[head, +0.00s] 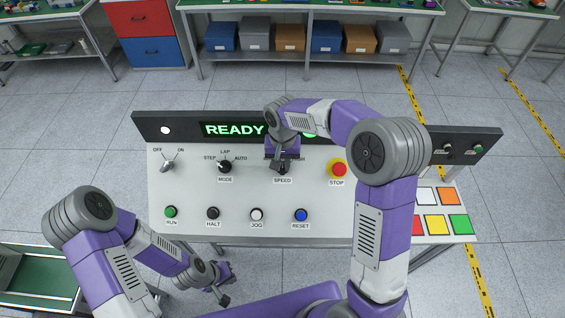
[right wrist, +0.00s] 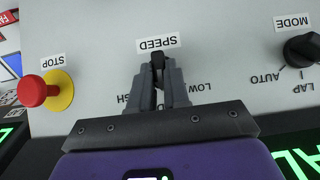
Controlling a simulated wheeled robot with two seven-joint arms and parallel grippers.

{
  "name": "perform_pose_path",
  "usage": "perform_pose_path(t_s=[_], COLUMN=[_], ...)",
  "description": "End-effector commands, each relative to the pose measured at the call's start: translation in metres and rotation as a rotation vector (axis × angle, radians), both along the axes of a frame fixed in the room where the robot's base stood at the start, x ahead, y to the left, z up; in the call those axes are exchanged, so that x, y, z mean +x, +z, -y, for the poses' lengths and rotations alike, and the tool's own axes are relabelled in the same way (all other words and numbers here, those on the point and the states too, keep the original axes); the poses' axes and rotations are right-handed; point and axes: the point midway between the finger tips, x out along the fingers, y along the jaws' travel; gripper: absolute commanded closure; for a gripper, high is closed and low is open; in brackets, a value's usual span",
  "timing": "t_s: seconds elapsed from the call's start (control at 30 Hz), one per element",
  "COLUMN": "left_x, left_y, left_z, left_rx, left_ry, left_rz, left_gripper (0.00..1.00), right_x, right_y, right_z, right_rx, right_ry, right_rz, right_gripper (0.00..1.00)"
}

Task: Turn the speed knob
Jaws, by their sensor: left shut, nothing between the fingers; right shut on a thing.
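The speed knob (right wrist: 157,60) is a small black knob above the SPEED label (head: 283,181) on the light grey panel (head: 330,210). My right gripper (head: 283,168) is over it and shut on it; in the right wrist view both fingers (right wrist: 160,88) are on either side of the knob. The fingers hide most of the knob and its pointer, so its setting cannot be read. Parts of the LOW and HIGH scale words show beside the fingers. My left gripper (head: 222,298) is shut and empty, low in front of the panel's near edge.
The red STOP button (head: 339,168) is right of the knob, the MODE knob (head: 224,166) left. Run, halt, jog and reset buttons (head: 301,215) line the near edge. A toggle switch (head: 168,164) is far left. The display (head: 235,129) reads READY.

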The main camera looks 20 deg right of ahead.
Motion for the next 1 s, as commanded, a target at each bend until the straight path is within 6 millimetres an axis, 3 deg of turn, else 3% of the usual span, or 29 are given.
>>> perform_pose_path(t_s=[0.47,1.0], left_x=[0.0,0.0], left_y=[0.004,0.008], left_z=[0.0,0.0], left_rx=[0.0,0.0], left_ry=[0.0,0.0], left_rz=[0.0,0.0], left_gripper=[1.0,1.0], right_x=[-0.001,-0.001], right_y=[0.0,-0.003], right_z=[-0.003,-0.01], right_rx=[-0.059,-0.351], right_ry=[0.076,0.435], right_rz=[-0.022,-0.106], right_gripper=[1.0,1.0])
